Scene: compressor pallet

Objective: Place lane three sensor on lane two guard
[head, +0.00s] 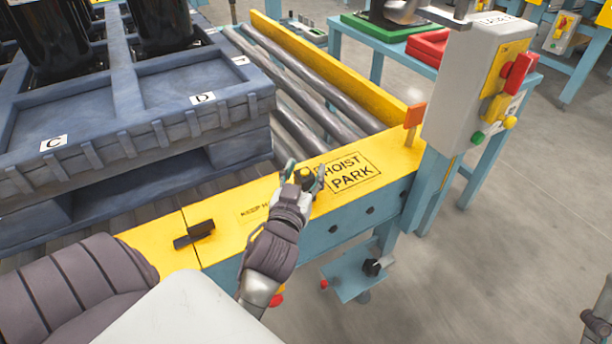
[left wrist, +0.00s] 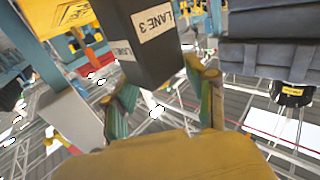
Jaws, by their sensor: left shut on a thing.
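My left gripper (head: 305,172) is over the yellow beam top, beside the HOIST PARK marking. It is shut on the lane three sensor, a small dark block with a yellow top (head: 306,177) in the head view. In the left wrist view the sensor (left wrist: 150,58) is a black box labelled LANE 3 between the fingers (left wrist: 165,98). The fingers hide part of it in the head view, and I cannot tell whether it touches the beam. The yellow beam (head: 228,213) runs along the conveyor's near end; no lane two label is readable.
A small dark bracket (head: 195,234) lies on the beam to the left. A blue pallet (head: 150,128) with black cylinders stands behind, beside conveyor rollers (head: 300,95). An orange upright tab (head: 414,115) and a grey control box (head: 475,95) are to the right.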

